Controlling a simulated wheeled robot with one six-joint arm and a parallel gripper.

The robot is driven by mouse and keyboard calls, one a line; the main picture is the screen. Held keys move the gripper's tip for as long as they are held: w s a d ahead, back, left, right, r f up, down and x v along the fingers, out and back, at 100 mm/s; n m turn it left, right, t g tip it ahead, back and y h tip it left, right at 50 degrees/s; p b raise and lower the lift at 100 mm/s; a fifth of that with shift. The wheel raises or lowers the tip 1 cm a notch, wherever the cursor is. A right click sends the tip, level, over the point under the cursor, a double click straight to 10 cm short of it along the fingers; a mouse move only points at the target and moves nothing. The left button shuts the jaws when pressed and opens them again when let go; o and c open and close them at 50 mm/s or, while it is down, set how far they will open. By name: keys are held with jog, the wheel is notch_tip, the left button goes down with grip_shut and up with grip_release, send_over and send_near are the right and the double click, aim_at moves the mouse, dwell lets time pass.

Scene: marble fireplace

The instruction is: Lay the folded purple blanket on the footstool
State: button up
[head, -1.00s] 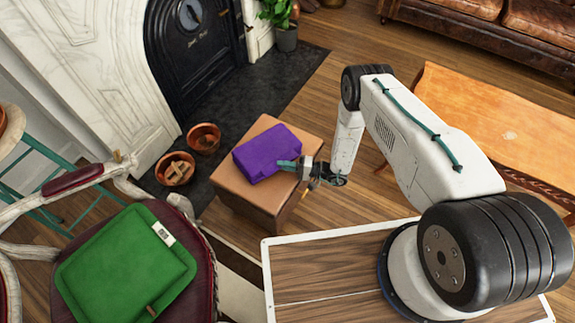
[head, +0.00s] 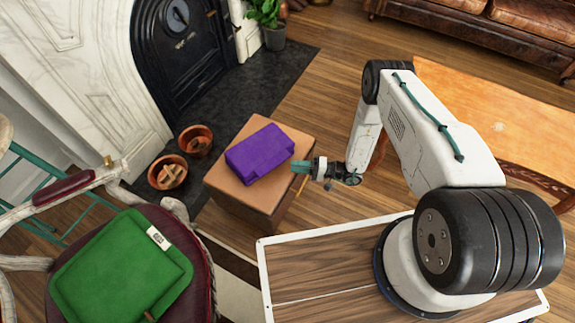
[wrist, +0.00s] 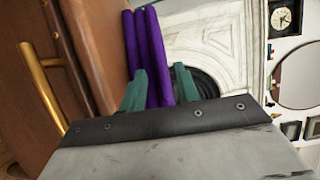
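The folded purple blanket (head: 259,153) lies flat on the brown top of the footstool (head: 228,180), inside its edges. In the wrist view the blanket (wrist: 147,35) shows edge-on as purple layers beyond my fingers, against the footstool's brown top (wrist: 95,45). My gripper (head: 299,167) is just right of the blanket, over the footstool's right edge, with a small gap between fingertips and blanket. In the wrist view its two green fingers (wrist: 158,82) are spread apart with nothing gripped between them.
A chair with a green cushion (head: 120,265) stands at lower left. Two terracotta pots (head: 168,172) stand on the dark hearth left of the footstool. An orange wooden table (head: 490,110) is at right and a leather sofa (head: 470,30) behind. Wood floor between is clear.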

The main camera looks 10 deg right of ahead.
jog(key=v, duration=0.4)
jog(key=w+r+n+g, duration=0.2)
jog(key=w+r+g, duration=0.1)
jog(key=r, duration=0.8)
jog(key=w+r+n+g, duration=0.2)
jog(key=w+r+g, duration=0.15)
jog(key=r, duration=0.85)
jog(key=s+r+n+g+h, duration=0.1)
jog(key=s+r+g+h, duration=0.15)
jog(key=r, duration=0.75)
jog(key=s+r+n+g+h, duration=0.1)
jog(key=s+r+h, duration=0.15)
jog(key=r, duration=0.75)
jog(key=s+d+r+t+h, duration=0.1)
jog(key=s+r+h, duration=0.6)
jog(key=s+r, duration=0.7)
jog(key=s+d+r+m+t+h, duration=0.1)
jog(key=s+d+r+t+h, duration=0.1)
jog(key=s, duration=0.5)
jog(key=s+d+r+m+t+h, duration=0.1)
jog(key=s+d+r+t+h, duration=0.2)
jog(key=s+d, duration=0.2)
jog(key=shift+s+d+r+m, duration=0.3)
jog(key=shift+s+r, duration=0.1)
jog(key=shift+s, duration=0.5)
